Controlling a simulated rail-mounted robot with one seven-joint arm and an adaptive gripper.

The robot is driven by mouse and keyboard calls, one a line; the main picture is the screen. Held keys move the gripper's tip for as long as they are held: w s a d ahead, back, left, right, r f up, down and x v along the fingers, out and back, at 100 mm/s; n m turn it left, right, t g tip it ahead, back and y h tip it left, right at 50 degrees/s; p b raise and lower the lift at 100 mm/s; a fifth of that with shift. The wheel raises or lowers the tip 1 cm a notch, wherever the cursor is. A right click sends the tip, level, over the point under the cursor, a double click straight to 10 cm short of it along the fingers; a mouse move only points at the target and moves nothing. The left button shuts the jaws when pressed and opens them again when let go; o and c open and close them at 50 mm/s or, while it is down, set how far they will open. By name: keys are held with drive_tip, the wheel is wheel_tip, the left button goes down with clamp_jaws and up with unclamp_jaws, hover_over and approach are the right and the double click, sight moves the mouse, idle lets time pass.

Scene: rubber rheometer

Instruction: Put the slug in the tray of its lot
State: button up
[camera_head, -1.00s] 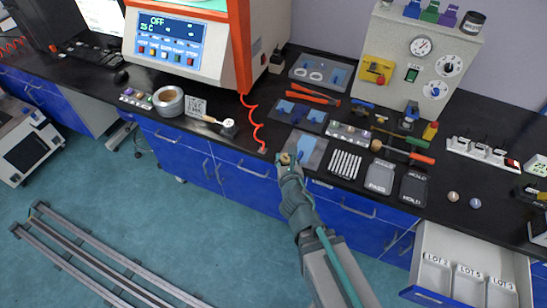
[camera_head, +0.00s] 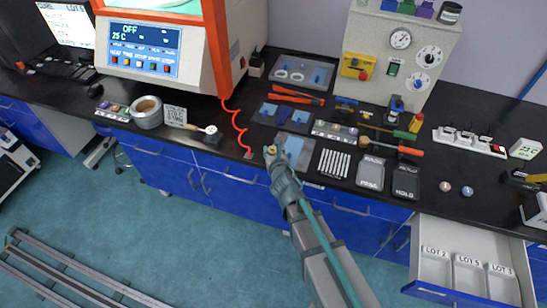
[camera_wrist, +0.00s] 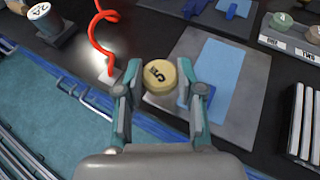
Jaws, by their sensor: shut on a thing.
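My gripper (camera_wrist: 160,95) is shut on a pale yellow round slug (camera_wrist: 160,74) with a dark "5" on its top face. In the head view my gripper (camera_head: 272,152) is above the front edge of the black bench, at the left of a grey plate (camera_head: 308,155). At the lower right a drawer stands open with three white trays side by side. They are the tray reading LOT 2 (camera_head: 434,268), the LOT 5 tray (camera_head: 467,277) in the middle and the LOT 3 tray (camera_head: 501,287) at the right.
A red coiled cord (camera_head: 238,130) hangs close to the left of my gripper. Metal rods (camera_head: 334,163), the PASS plate (camera_head: 371,173) and HOLD plate (camera_head: 406,182) lie between my gripper and the drawer side. Two small round pieces (camera_head: 456,188) lie on the bench above the drawer.

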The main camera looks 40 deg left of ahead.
drive_tip(key=f+b, duration=0.2)
drive_tip(key=a+f+b, duration=0.1)
drive_tip(key=shift+w+f, duration=0.4)
drive_tip(key=shift+d+f+b, duration=0.1)
drive_tip(key=shift+f+b, duration=0.25)
drive_tip(key=shift+b, duration=0.25)
drive_tip(key=shift+f, duration=0.15)
drive_tip(key=o, duration=0.6)
drive_tip(key=shift+r, duration=0.25)
drive_tip(key=p+v, duration=0.1)
drive_tip(key=v, duration=1)
drive_tip(key=shift+r, duration=0.2)
drive_tip(key=o, duration=0.4)
drive_tip(key=shift+s+d+p, duration=0.25)
drive_tip(key=shift+d+p, duration=0.1)
